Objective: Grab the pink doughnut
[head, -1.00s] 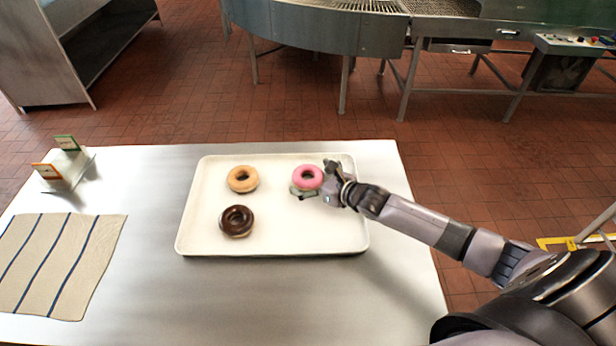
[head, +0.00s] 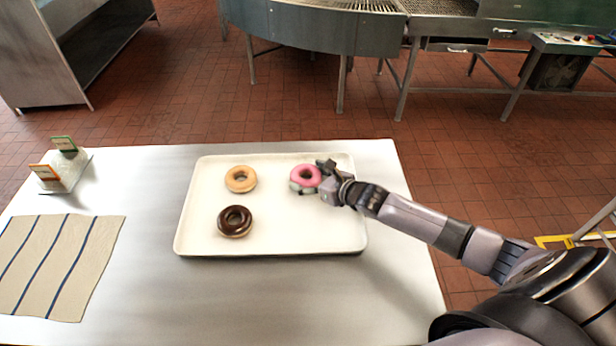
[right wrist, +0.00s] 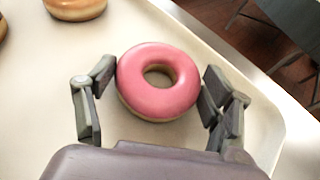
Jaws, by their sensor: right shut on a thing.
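The pink doughnut (head: 305,178) is at the right back of the white tray in the head view. It has a pink glazed top and a pale base. My right gripper (head: 312,180) is shut on it, reaching in from the right. In the right wrist view the doughnut (right wrist: 158,84) sits between the two fingers of the gripper (right wrist: 158,88), one against each side. Whether it rests on the tray or is slightly raised, I cannot tell. My left gripper is not in view.
The white tray (head: 275,235) also holds a plain glazed doughnut (head: 240,187) and a chocolate doughnut (head: 235,229) at left. A striped cloth (head: 60,265) and small card holder (head: 65,172) lie further left on the metal table (head: 135,200).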

